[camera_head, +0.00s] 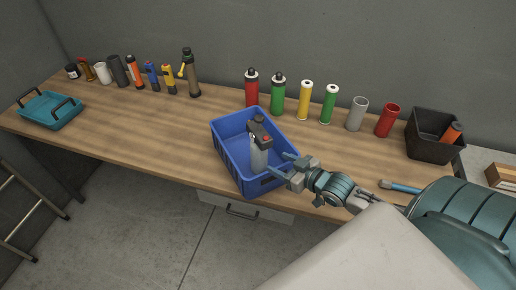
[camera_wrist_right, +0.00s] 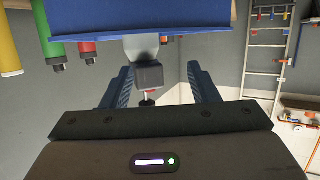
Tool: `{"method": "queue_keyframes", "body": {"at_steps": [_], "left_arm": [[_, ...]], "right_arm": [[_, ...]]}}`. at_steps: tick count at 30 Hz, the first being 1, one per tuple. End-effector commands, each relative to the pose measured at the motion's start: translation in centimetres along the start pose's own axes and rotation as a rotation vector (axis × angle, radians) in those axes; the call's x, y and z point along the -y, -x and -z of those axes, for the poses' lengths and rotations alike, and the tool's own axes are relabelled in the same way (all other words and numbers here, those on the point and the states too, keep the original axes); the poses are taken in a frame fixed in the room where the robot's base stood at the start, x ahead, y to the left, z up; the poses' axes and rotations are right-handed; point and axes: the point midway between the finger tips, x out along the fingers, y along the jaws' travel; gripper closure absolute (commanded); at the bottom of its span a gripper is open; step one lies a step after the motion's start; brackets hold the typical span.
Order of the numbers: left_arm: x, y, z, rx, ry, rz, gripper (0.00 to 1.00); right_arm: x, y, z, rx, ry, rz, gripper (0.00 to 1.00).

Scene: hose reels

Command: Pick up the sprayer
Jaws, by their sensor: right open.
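The sprayer appears to be the grey bottle with a dark head and a red spot (camera_head: 260,152), standing in the blue crate (camera_head: 228,150). My right gripper (camera_head: 286,166) is at the crate's right side, its fingers apart and pointing toward the bottle. In the right wrist view, which looks upside down, the sprayer's dark head (camera_wrist_right: 150,74) shows between the two open blue fingers (camera_wrist_right: 160,82). I cannot tell whether they touch it. The crate (camera_wrist_right: 190,22) hides part of the bottle there. My left gripper is not in view.
Red, green, yellow and grey cylinders (camera_head: 304,100) stand along the back of the wooden table (camera_head: 150,125). A black bin (camera_head: 420,147) is at the right. A teal tray (camera_head: 62,117) is at the left.

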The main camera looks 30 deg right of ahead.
Motion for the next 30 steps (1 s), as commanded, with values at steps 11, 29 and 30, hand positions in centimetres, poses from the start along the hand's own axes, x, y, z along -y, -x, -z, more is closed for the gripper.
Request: {"method": "queue_keyframes", "body": {"at_steps": [11,29,30], "left_arm": [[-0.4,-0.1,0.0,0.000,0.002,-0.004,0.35],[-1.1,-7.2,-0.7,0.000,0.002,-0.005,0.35],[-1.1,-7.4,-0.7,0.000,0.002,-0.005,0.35]], "right_arm": [[-4.6,-0.2,6.6,-0.288,-0.012,0.078,0.46],[-4.2,-5.1,7.9,-0.294,-0.012,0.077,0.46],[-4.2,-5.2,8.0,-0.292,-0.012,0.077,0.46]]}}
